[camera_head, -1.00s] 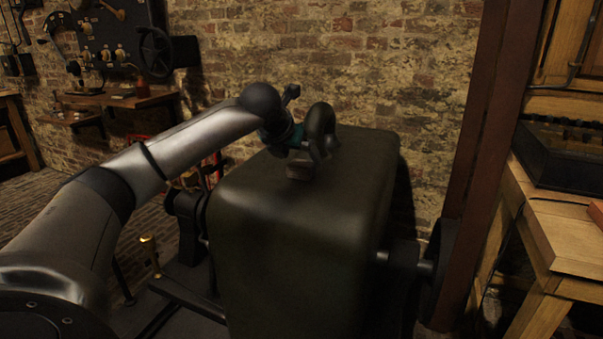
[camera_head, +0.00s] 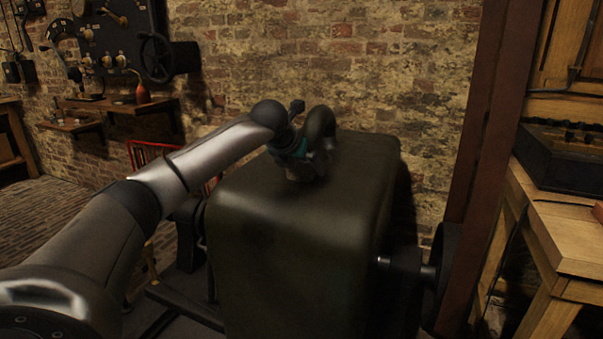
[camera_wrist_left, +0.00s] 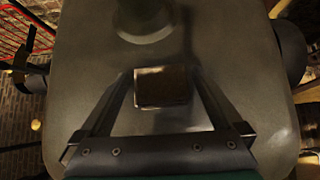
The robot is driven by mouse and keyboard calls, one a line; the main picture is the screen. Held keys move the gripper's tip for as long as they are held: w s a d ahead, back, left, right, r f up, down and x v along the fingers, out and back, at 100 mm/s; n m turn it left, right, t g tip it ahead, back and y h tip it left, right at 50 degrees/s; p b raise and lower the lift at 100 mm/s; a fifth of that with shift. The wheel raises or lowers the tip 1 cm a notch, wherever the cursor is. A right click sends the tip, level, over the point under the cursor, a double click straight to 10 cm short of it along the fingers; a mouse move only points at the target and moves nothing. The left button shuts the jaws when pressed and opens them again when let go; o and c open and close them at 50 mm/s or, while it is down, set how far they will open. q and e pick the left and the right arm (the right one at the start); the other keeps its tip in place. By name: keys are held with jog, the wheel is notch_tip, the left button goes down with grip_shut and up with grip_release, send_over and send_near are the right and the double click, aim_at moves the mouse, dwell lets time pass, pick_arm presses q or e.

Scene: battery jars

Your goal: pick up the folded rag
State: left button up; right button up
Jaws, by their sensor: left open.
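The folded rag (camera_wrist_left: 161,86) is a small brownish square with a paler near edge, lying on top of the dark machine housing (camera_head: 290,235). In the left wrist view it sits between the two fingers of my left gripper (camera_wrist_left: 160,76), which is open. The fingers stand on either side of the rag, with a gap showing at each side. In the head view my left gripper (camera_head: 304,170) is low over the housing top and hides most or all of the rag. My right gripper is in neither view.
A curved lifting ring (camera_head: 321,125) stands on the housing just behind my gripper. A brick wall (camera_head: 400,60) is behind. A wooden bench (camera_head: 570,235) with a dark tray (camera_head: 560,160) is at the right, beyond a brown post (camera_head: 487,120).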

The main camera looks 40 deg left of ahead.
pick_arm(q)
jog(key=shift+c, duration=0.2)
jog(key=c, duration=1.2)
